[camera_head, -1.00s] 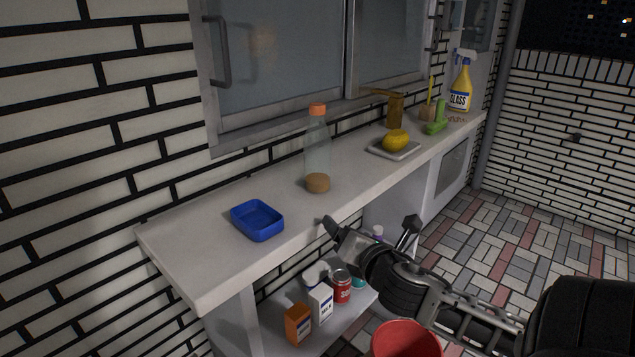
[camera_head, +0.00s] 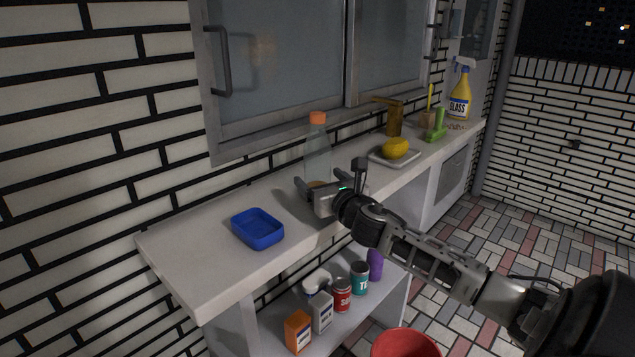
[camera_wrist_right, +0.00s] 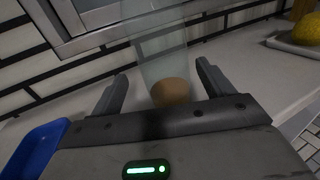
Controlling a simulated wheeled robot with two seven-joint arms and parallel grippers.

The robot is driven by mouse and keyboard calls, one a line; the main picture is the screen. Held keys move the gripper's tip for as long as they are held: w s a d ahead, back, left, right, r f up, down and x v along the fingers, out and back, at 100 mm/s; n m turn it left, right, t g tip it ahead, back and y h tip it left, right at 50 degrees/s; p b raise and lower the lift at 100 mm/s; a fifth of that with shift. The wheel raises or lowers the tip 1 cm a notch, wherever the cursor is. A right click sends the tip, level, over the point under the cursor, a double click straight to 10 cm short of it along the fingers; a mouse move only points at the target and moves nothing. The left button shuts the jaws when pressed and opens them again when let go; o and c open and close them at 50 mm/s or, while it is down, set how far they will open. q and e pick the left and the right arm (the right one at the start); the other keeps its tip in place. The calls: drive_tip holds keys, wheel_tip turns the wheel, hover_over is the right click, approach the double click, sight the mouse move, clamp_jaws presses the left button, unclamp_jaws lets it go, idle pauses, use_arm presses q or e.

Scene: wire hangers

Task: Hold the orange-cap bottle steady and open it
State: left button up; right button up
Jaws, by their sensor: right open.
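The clear bottle (camera_head: 318,155) with an orange cap (camera_head: 317,118) stands upright on the white counter, near its middle. My right gripper (camera_head: 331,182) is open at the bottle's lower part, above the counter. In the right wrist view the bottle (camera_wrist_right: 165,55) shows between and beyond the two spread fingers (camera_wrist_right: 160,88), with its brown base (camera_wrist_right: 171,92) visible; I cannot tell whether either finger touches it. The cap is out of the right wrist view. In the head view the gripper hides part of the bottle's base. My left gripper is not in view.
A blue tray (camera_head: 240,229) lies left of the bottle. A dish (camera_head: 408,158) with a yellow fruit-like object (camera_head: 395,148) is to the right. Several cans and cartons sit on the shelf below. A red bucket (camera_head: 404,343) is on the floor side.

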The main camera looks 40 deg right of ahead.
sight(315, 170)
drive_tip(key=x, duration=0.4)
drive_tip(key=shift+w+d+r, duration=0.15)
drive_tip(key=shift+w+d, duration=0.05)
drive_tip(key=shift+d, duration=0.2)
drive_tip(key=shift+w+d, duration=0.1)
drive_tip(key=shift+w, duration=0.4)
drive_tip(key=c, duration=1.1)
